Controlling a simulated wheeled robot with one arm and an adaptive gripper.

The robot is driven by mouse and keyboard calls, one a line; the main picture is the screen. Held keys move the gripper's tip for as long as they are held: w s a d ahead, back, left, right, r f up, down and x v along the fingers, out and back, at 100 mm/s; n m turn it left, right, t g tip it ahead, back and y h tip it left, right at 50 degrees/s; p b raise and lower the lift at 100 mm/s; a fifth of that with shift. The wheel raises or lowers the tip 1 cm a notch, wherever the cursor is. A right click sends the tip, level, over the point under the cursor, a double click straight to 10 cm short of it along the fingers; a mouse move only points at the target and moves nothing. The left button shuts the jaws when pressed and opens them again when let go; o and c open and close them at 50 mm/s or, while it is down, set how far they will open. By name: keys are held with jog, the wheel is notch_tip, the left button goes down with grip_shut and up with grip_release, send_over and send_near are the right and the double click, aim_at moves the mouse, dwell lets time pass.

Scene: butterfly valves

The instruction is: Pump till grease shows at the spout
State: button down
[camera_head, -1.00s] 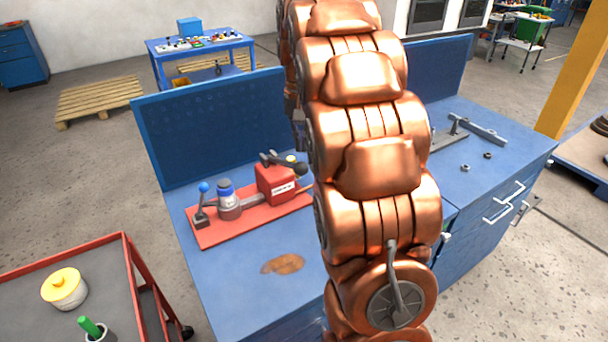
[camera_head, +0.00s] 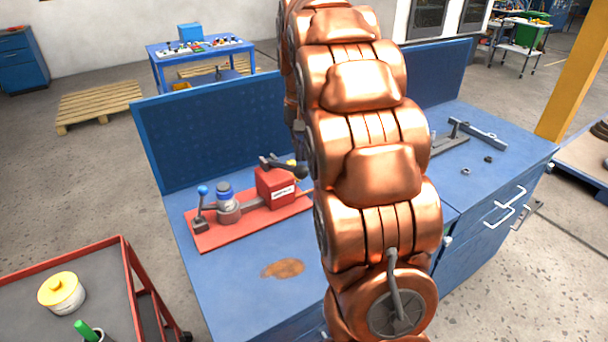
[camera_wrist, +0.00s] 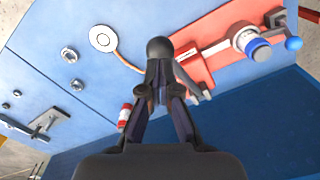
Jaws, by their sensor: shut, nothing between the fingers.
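The red grease pump (camera_head: 275,188) stands on a red plate (camera_head: 235,232) on the blue bench. Its dark lever ends in a black ball knob (camera_head: 300,171), close beside my arm. In the wrist view the black knob (camera_wrist: 160,47) is just beyond my gripper (camera_wrist: 160,92), whose fingers are shut and empty. I cannot tell whether they touch the lever. A thin hose (camera_wrist: 128,62) runs from the pump side to a round white disc (camera_wrist: 103,38). I cannot make out grease there.
A blue-capped cylinder (camera_head: 227,204) and a blue-knobbed lever (camera_head: 202,191) share the red plate. A brown patch (camera_head: 283,268) marks the bench. A blue back panel (camera_head: 215,140) rises behind. A red-framed cart (camera_head: 100,270) stands at left. Nuts and metal fittings lie at right.

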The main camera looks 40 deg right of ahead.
aim_at(301, 166)
jog(key=shift+f, duration=0.1)
dwell(0.6)
jog(key=shift+f+b, duration=0.95)
jog(key=shift+f, duration=0.45)
jog(key=shift+s+f+b, duration=0.7)
jog(key=shift+f+b, duration=1.35)
jog(key=shift+f, duration=1.65)
jog(key=shift+w+r+p, duration=0.25)
jog(key=shift+r+p, duration=0.2)
jog(key=shift+r, duration=0.9)
jog(key=shift+w+r+p, duration=0.2)
jog(key=shift+r+p, duration=0.25)
jog(key=shift+r, duration=0.9)
jog(key=shift+w+r+p, duration=0.25)
jog(key=shift+r+p, duration=0.2)
jog(key=shift+r, duration=0.9)
